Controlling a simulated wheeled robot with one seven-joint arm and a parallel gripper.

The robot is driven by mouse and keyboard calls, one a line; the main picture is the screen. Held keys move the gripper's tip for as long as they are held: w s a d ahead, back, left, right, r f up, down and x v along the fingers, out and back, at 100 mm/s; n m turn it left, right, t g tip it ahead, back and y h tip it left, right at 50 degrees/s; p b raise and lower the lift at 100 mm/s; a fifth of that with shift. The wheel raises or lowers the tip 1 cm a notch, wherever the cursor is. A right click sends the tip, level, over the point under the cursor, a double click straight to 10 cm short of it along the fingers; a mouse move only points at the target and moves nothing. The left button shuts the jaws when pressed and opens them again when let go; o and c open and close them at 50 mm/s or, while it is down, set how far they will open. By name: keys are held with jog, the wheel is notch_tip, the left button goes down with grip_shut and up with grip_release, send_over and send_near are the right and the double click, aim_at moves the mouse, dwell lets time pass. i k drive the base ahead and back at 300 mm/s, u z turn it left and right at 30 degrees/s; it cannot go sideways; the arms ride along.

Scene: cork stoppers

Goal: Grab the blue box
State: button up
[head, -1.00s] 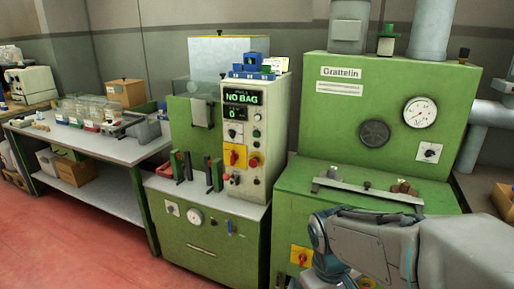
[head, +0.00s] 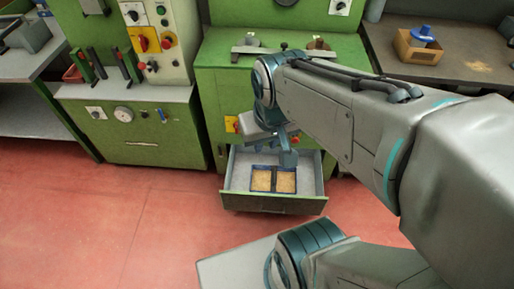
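A dark blue box (head: 273,181) with two compartments of tan granules lies in the open drawer (head: 238,184) of the green machine. My arm reaches in from the right, and my gripper (head: 288,160) points down over the drawer, just above or beside the back right part of the box. The arm hides part of the drawer's back. Whether the fingers touch the box, or are open or shut, is too small to tell.
The green machine (head: 212,85) stands behind the drawer, with a metal bar (head: 270,50) on its ledge. A cardboard box (head: 420,50) with a blue item (head: 425,34) sits on the right bench. The red floor (head: 120,220) at left is clear.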

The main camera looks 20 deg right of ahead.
aim_at(264, 179)
jog(key=z, duration=0.55)
jog(key=k, duration=0.65)
jog(key=z, duration=0.2)
jog(key=i, duration=1.25)
jog(key=z, duration=0.05)
